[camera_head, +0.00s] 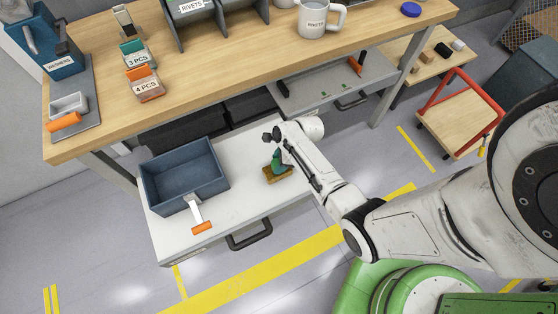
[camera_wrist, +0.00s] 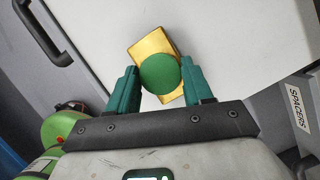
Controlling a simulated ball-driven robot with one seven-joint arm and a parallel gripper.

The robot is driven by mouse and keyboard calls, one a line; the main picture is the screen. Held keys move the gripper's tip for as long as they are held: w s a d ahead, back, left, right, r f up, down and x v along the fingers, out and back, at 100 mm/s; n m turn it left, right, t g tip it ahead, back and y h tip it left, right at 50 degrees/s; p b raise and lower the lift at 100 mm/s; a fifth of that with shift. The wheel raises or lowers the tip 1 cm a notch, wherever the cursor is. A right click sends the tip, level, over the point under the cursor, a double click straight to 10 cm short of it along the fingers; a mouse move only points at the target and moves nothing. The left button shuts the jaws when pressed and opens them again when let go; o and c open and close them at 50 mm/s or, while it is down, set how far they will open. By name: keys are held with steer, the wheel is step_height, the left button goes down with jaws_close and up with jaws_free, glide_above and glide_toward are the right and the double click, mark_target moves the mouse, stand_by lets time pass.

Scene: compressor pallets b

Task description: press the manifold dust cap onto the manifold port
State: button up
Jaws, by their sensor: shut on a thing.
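The manifold is a small brass-gold block (camera_head: 285,176) lying on the white surface of the pulled-out drawer. In the wrist view the block (camera_wrist: 149,44) sits beneath a round green cap (camera_wrist: 159,74), the manifold dust cap. My gripper (camera_head: 278,160) points down at the block, and its green fingers stand on both sides of the cap, shut on it. The cap overlaps the near part of the block in the wrist view. The port is hidden, and I cannot tell whether the cap touches it.
The wooden workbench (camera_head: 225,75) overhangs behind. Free white drawer surface lies around the block.

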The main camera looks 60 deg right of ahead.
steer(key=o, duration=1.1)
steer(key=p+v, duration=0.1)
steer(key=v, duration=0.9)
steer(key=shift+s+r+p, duration=0.15)
steer(key=shift+r+p, duration=0.15)
steer(key=shift+r, duration=0.1)
